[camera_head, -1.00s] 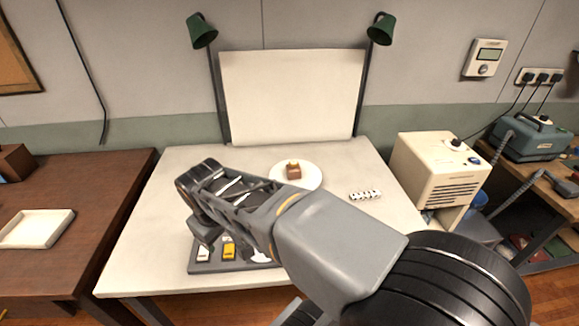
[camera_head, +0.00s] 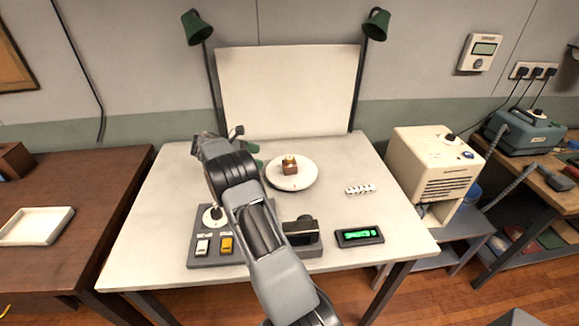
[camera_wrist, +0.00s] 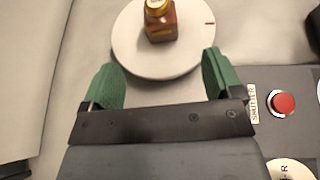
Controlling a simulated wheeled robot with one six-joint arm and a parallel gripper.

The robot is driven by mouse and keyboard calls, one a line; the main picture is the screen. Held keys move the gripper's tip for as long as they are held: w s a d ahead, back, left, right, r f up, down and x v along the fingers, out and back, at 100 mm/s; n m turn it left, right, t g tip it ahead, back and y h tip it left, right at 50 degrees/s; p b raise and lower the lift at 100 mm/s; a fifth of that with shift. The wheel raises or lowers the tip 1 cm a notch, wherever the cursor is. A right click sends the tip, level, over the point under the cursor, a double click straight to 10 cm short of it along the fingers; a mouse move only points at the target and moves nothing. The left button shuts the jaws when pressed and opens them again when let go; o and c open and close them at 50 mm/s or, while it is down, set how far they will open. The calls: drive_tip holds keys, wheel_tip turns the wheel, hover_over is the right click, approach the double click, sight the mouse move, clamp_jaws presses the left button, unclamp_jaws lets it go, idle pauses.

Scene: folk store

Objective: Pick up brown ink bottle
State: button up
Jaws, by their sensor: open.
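The brown ink bottle (camera_head: 290,168) has a yellowish cap and stands upright on a round white turntable (camera_head: 303,182) on the white table. It also shows in the wrist view (camera_wrist: 161,24), at the top middle, with the turntable (camera_wrist: 133,62) under it. My gripper (camera_wrist: 161,75) has two green fingers spread wide apart, empty, pointing towards the bottle. The bottle lies beyond the fingertips, roughly in line with the gap between them. In the head view my gripper (camera_head: 250,150) is just left of the turntable, partly hidden by my wrist.
A grey control panel (camera_head: 230,258) with switches is at the table's front; its red button (camera_wrist: 281,103) shows in the wrist view. A green-lit display (camera_head: 359,237) and a small white striped strip (camera_head: 360,190) lie to the right. A white backdrop (camera_head: 290,92) stands behind.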

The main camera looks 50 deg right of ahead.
sight(285, 162)
drive_tip(key=p+x, duration=0.2)
drive_tip(key=x, duration=1.1)
drive_tip(key=shift+s+d+f+p, duration=0.15)
drive_tip(key=shift+s+d+p, duration=0.05)
drive_tip(key=shift+d+p, duration=0.1)
drive_tip(key=shift+a, duration=0.1)
drive_tip(key=c, duration=1.1)
